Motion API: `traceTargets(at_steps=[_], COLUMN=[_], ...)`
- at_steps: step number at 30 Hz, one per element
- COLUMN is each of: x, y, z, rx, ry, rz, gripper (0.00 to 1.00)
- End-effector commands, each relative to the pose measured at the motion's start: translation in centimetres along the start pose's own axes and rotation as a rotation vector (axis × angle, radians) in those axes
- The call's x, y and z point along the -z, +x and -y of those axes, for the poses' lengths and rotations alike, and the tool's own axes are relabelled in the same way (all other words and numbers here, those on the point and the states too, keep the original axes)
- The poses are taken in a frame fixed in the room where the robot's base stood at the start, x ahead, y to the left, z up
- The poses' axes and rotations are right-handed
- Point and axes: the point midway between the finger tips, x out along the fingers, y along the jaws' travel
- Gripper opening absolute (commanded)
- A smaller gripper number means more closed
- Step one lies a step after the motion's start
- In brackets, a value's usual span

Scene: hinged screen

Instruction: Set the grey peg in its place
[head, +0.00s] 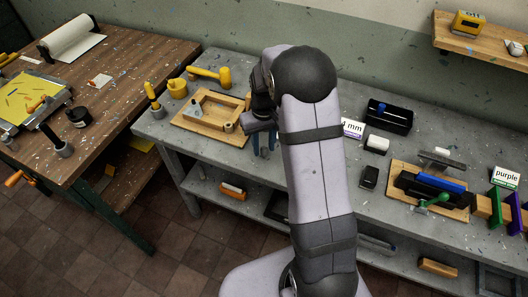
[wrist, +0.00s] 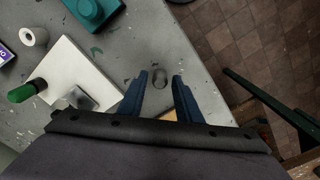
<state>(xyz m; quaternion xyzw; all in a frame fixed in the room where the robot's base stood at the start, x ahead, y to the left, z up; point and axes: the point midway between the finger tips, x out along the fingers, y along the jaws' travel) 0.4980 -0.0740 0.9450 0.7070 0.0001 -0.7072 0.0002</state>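In the head view my gripper (head: 264,153) points down over the bench, just right of a wooden board (head: 181,122) with a raised wooden frame (head: 211,97). The peg is not clear in the head view. I cannot make out its place.
Near the gripper are a white board (wrist: 68,68), a green-handled tool (wrist: 26,91), a teal block (wrist: 95,12) and a white roll (wrist: 33,36). A yellow mallet (head: 212,75) lies behind the wooden board. My arm hides the middle bench in the head view. The bench edge is close.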

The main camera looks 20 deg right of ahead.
Motion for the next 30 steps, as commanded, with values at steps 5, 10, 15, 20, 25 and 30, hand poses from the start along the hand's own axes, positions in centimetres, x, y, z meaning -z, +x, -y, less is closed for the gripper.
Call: traceTargets(at_steps=[5, 10, 15, 20, 25, 30], x=[0.0, 0.0, 0.0, 0.1, 0.1, 0.0], y=[0.0, -0.1, -0.9, -2.5, -4.0, -4.2], z=[0.0, 0.0, 0.0, 0.0, 0.0, 0.0], rx=[0.0, 0.0, 0.0, 0.0, 0.0, 0.0], ry=[0.0, 0.0, 0.0, 0.0, 0.0, 0.0], rz=[0.0, -0.001, -0.001, -0.002, -0.002, -0.001], gripper=[0.05, 0.0, 0.0, 0.0, 0.0, 0.0])
